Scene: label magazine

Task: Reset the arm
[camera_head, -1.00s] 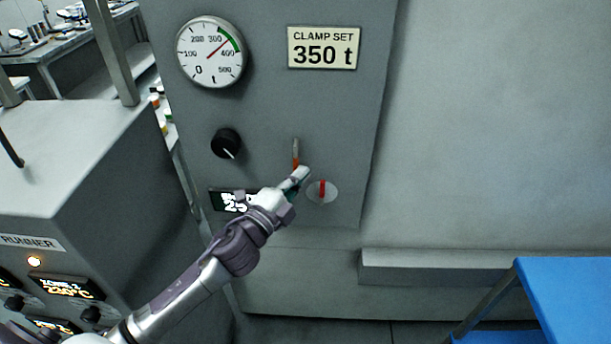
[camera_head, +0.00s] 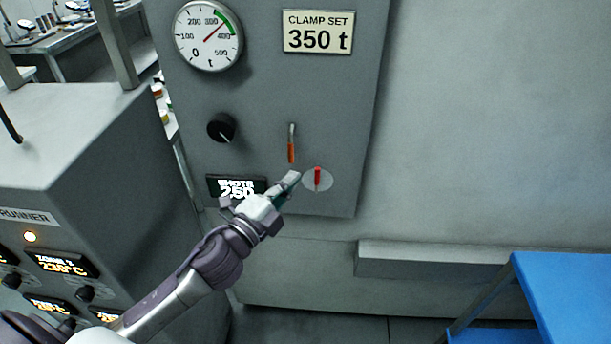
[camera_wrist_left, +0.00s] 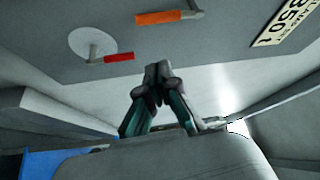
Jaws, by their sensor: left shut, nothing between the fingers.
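My left gripper (camera_head: 291,180) is in front of the grey machine panel, just left of a round plate with a red handle (camera_head: 317,178). Its fingers are shut with nothing between them, and they also show in the left wrist view (camera_wrist_left: 157,72). An orange-tipped lever (camera_head: 291,145) on the panel is above the fingertips. In the left wrist view the orange lever (camera_wrist_left: 168,17) and the red handle (camera_wrist_left: 118,57) lie beyond the fingertips, apart from them. My right gripper is in neither view.
The panel carries a gauge (camera_head: 208,36), a "CLAMP SET 350 t" plate (camera_head: 318,32), a black knob (camera_head: 221,127) and a shots display (camera_head: 236,187). A grey runner cabinet (camera_head: 60,130) stands at left. A blue table (camera_head: 570,290) is at lower right, a ledge (camera_head: 430,262) near it.

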